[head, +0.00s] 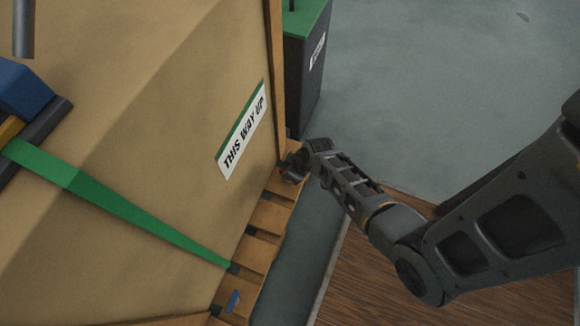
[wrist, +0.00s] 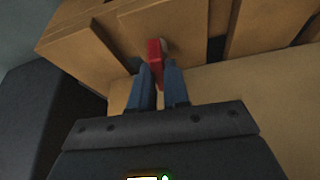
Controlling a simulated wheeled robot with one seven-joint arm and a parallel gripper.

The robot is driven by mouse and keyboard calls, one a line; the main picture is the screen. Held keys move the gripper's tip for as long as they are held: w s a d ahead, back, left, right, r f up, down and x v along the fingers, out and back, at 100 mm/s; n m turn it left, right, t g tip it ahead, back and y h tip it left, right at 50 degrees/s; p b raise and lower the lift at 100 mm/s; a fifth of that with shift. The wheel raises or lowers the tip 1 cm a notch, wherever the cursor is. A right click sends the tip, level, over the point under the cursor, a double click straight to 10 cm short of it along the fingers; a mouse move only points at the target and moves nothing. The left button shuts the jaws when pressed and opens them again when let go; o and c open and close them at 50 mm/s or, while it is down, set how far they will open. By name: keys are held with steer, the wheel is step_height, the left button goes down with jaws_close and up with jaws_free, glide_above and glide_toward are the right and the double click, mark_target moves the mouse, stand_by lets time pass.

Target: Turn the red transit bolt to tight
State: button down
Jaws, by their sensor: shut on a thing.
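The red transit bolt (wrist: 155,54) shows in the wrist view as a red bar against a wooden board, with a pale round part beside its top end. My gripper (wrist: 159,72) is shut on the red bolt, one finger on each side of its lower part. In the head view my gripper (head: 291,168) reaches the pallet's edge beside the crate's right corner. The bolt is too small and covered there to make out clearly. How tight the bolt is cannot be told.
A large crate (head: 150,120) marked "THIS WAY UP" stands on a wooden pallet (head: 262,215), with a green strap (head: 130,212) over it. A dark box with a green top (head: 303,60) stands behind the crate's corner. Grey floor (head: 430,90) is open on the right.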

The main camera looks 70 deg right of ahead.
steer(key=m+p, duration=0.1)
steer(key=m+h+p, duration=0.1)
steer(key=m, duration=0.1)
steer(key=shift+a+m+g, duration=0.2)
steer(key=shift+m+g, duration=0.1)
steer(key=m, duration=0.1)
steer(key=m+h, duration=0.1)
steer(key=m, duration=0.1)
steer(key=shift+f+m+g+p, duration=0.2)
steer(key=shift+m+g+p, duration=0.1)
steer(key=shift+p, duration=0.05)
steer(key=m+b, duration=0.1)
steer(key=m, duration=0.1)
steer(key=m+g+h, duration=0.1)
steer(key=m, duration=0.1)
steer(key=shift+a+f+m+h+b, duration=0.2)
steer(key=shift+m+h+b, duration=0.1)
steer(key=shift+b, duration=0.1)
steer(key=m+g+b, duration=0.1)
steer(key=m+g, duration=0.1)
steer(key=m, duration=0.2)
steer(key=shift+w+m+b, duration=0.15)
steer(key=shift+m+b, duration=0.25)
steer(key=shift+a+r, duration=0.1)
steer(key=c, duration=1.1)
jaws_free()
steer(key=shift+w+r, duration=0.1)
steer(key=shift+r, duration=0.05)
